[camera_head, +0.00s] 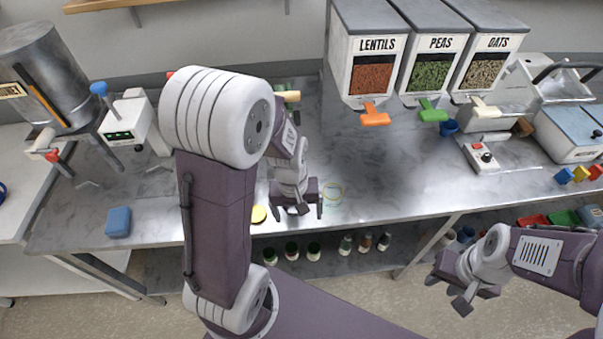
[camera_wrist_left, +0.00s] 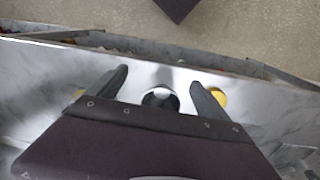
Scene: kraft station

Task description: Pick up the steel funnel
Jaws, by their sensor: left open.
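In the left wrist view a round, shiny steel piece with a dark centre, which looks like the steel funnel (camera_wrist_left: 160,98), sits between my left gripper's fingers, with gaps on both sides. My left gripper (camera_head: 297,210) is open and points down over the front part of the steel bench; its spread fingers also show in the left wrist view (camera_wrist_left: 160,85). In the head view the funnel is hidden behind this gripper. My right gripper (camera_head: 448,292) is empty, its fingers apart, in front of the bench at the lower right.
A blue sponge-like block (camera_head: 118,222) is at the left front. Dispensers of lentils (camera_head: 371,78), peas and oats stand behind. Jars stand on the lower shelf.

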